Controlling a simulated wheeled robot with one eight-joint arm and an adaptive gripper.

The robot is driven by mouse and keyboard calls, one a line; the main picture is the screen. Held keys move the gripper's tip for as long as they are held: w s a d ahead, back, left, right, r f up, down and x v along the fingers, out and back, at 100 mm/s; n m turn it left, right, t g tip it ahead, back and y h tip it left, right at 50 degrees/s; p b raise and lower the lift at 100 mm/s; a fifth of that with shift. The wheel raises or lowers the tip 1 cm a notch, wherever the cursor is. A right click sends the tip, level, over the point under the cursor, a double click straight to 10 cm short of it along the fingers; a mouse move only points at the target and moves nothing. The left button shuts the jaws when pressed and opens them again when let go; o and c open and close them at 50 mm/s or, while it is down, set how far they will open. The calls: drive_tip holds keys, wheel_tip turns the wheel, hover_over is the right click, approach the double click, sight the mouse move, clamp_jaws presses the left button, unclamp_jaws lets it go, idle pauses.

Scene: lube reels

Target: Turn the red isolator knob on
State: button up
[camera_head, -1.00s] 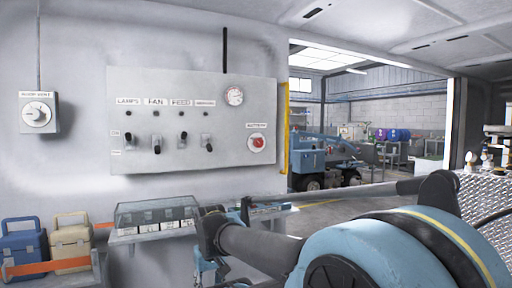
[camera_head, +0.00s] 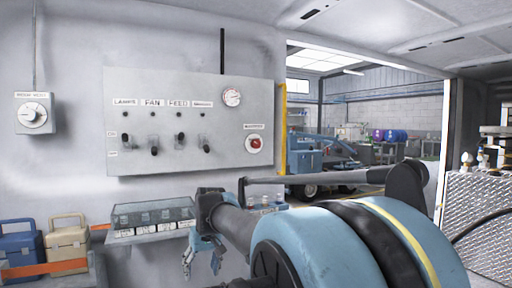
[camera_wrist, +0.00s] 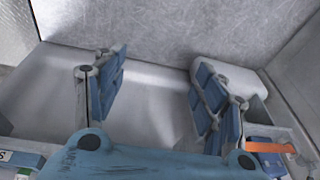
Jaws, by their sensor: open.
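The knob is not in the wrist view.
Several toggle switches (camera_head: 154,145) and a dial gauge (camera_head: 232,97) share the panel. A grey box with a round knob (camera_head: 34,114) is at left. A clear-lidded case (camera_head: 152,213) stands below. Blue (camera_head: 20,242) and tan (camera_head: 67,239) boxes stand lower left. A yellow rail (camera_head: 282,128) edges the doorway.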

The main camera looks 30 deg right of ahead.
drive_tip(key=w+d+r+t+y, duration=0.2)
drive_tip(key=w+d+r, duration=0.2)
drive_tip(key=w+r, duration=0.9)
wheel_tip(320, 180, up, 29)
drive_tip(key=t+h, duration=0.3)
drive_tip(key=t, duration=0.6)
hover_over(257, 142)
drive_tip(key=s, duration=1.6)
drive_tip(key=x, duration=1.1)
drive_tip(key=f+x, duration=0.1)
drive_tip(key=x, duration=0.5)
drive_tip(key=c, duration=1.1)
